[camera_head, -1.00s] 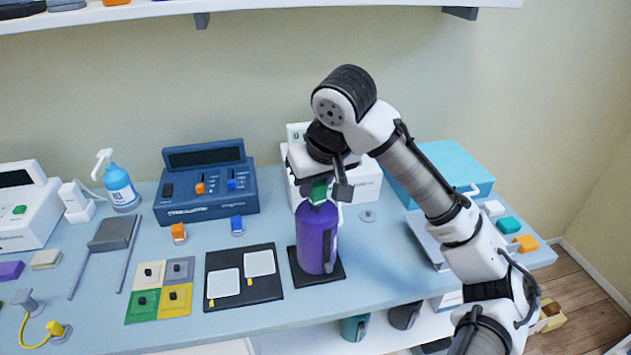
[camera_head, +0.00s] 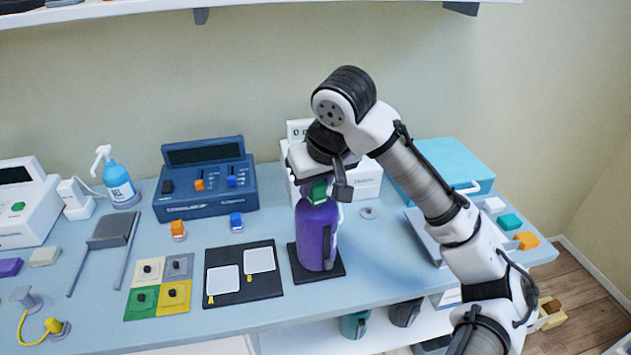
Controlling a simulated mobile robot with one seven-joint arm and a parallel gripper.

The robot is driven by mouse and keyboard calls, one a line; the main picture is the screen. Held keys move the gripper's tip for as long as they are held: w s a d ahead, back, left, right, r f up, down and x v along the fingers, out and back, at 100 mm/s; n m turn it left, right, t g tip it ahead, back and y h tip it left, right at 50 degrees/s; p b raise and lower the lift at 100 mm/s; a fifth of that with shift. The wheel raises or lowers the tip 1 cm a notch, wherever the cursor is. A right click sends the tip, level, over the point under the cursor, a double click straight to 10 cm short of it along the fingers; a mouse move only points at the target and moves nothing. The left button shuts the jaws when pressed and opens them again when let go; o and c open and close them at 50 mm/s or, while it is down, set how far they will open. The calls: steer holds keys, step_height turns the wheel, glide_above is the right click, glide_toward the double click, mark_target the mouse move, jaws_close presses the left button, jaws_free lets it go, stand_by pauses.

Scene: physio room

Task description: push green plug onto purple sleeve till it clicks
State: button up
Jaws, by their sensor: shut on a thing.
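The purple sleeve (camera_head: 313,237) is a bottle-shaped body standing upright on a dark square pad (camera_head: 333,267) on the blue-grey bench. The green plug (camera_head: 318,191) is at its top opening. My gripper (camera_head: 320,186) points down over the sleeve and is shut on the green plug. The plug's lower end meets the top of the sleeve, and I cannot tell how deep it sits. My gripper's fingers and wrist hide part of the plug.
A blue console (camera_head: 205,188) stands to the left at the back, and a white box (camera_head: 367,182) is behind the sleeve. A black mat (camera_head: 238,287) with two white pads lies left of the sleeve. A teal case (camera_head: 445,165) is at the right, beyond my arm.

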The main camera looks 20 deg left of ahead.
steer(key=shift+f+b, duration=0.4)
steer(key=shift+f, duration=0.3)
steer(key=shift+f+p, duration=0.15)
steer(key=shift+p, duration=0.25)
stand_by(2.2)
steer(key=shift+p, duration=0.6)
stand_by(3.1)
stand_by(0.3)
steer(key=o, duration=0.9)
steer(key=shift+c, duration=0.2)
steer(key=shift+r, duration=0.25)
